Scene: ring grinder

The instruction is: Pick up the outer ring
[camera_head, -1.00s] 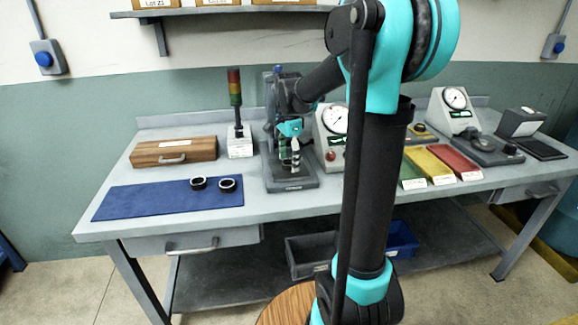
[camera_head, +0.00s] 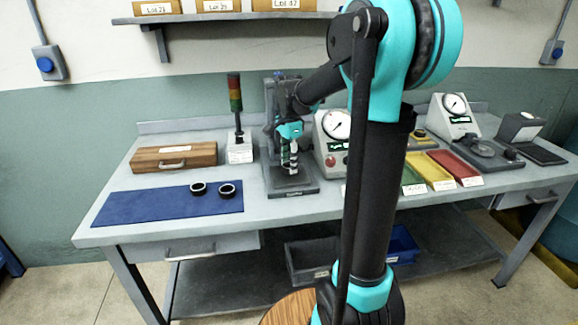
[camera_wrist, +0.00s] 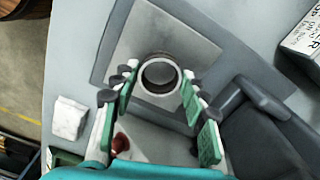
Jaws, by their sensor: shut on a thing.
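The outer ring (camera_wrist: 144,76), a pale metal ring around a dark centre, sits between my fingertips in the wrist view. My gripper (camera_wrist: 160,82), with green finger pads, is shut on it from both sides. In the head view my gripper (camera_head: 291,165) points down over the grey base plate of the bench press (camera_head: 291,187). The ring is too small to make out there. The wrist view looks down on it, so the gap between ring and plate is hard to judge.
Two dark rings (camera_head: 228,190) lie on the blue mat (camera_head: 140,207) at the left. A wooden box (camera_head: 174,156) and a signal light (camera_head: 236,110) stand behind. A dial gauge unit (camera_head: 334,140) is close right of the press. Green, yellow and red trays (camera_head: 430,170) are farther right.

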